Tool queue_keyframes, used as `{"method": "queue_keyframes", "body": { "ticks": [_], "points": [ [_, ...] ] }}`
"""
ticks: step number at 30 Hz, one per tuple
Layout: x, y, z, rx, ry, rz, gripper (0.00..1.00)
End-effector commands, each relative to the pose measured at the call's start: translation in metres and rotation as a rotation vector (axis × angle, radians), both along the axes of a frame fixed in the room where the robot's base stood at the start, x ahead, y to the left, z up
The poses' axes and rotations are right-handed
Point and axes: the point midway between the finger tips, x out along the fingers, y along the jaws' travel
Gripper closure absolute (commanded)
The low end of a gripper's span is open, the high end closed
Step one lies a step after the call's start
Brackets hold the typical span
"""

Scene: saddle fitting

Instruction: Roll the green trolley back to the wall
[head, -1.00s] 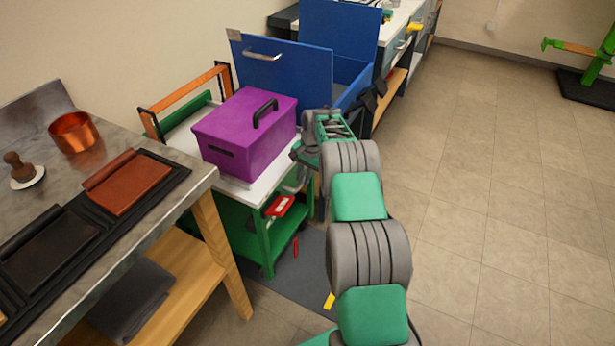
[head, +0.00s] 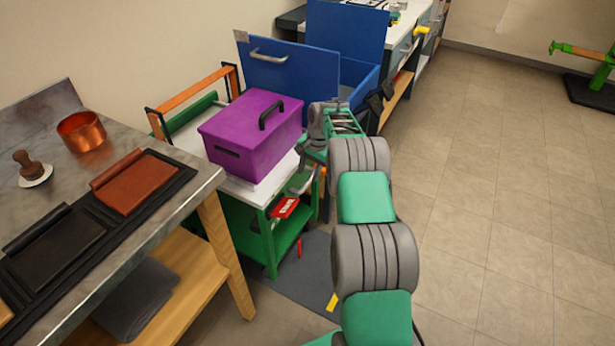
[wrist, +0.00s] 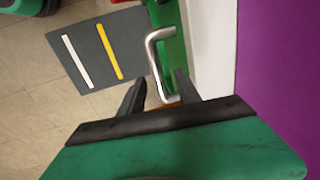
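The green trolley (head: 286,236) has a white top and carries a purple lidded box (head: 250,140). It stands between the workbench and a blue chest. Its silver bar handle (head: 302,182) sticks out on the side facing my arm. My gripper (wrist: 160,86) is open, its two dark fingers on either side of the lower part of the handle (wrist: 155,62) in the wrist view. I cannot tell whether they touch it. In the head view my own wrist largely hides the gripper. The wall (head: 150,45) is behind the trolley.
A metal-topped workbench (head: 75,275) stands close at the left, its wooden leg (head: 228,255) near the trolley. The blue chest (head: 290,78) is behind. A dark floor mat (head: 305,275) with a yellow strip (head: 332,301) lies by the trolley. Tiled floor at the right is clear.

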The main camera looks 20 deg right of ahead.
Motion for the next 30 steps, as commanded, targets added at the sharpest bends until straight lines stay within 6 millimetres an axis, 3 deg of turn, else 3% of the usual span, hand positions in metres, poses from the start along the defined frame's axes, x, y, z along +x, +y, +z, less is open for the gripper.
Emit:
{"method": "queue_keyframes", "body": {
  "ticks": [1, 6, 19, 21, 23, 26, 30],
  "points": [
    [-0.001, -0.002, 0.014, -0.001, -0.002, -0.001, 0.6],
    [-0.006, -0.004, 0.039, 0.0, -0.001, 0.001, 0.6],
    [-0.007, -0.005, 0.044, 0.0, 0.0, 0.002, 0.6],
    [-0.007, -0.002, 0.054, -0.003, -0.005, 0.011, 0.6],
    [-0.01, 0.007, 0.075, -0.011, -0.013, 0.038, 0.6],
    [-0.025, 0.033, 0.137, -0.038, -0.036, 0.124, 0.6],
    [-0.076, 0.085, 0.233, -0.091, -0.072, 0.299, 0.6]
  ]
}}
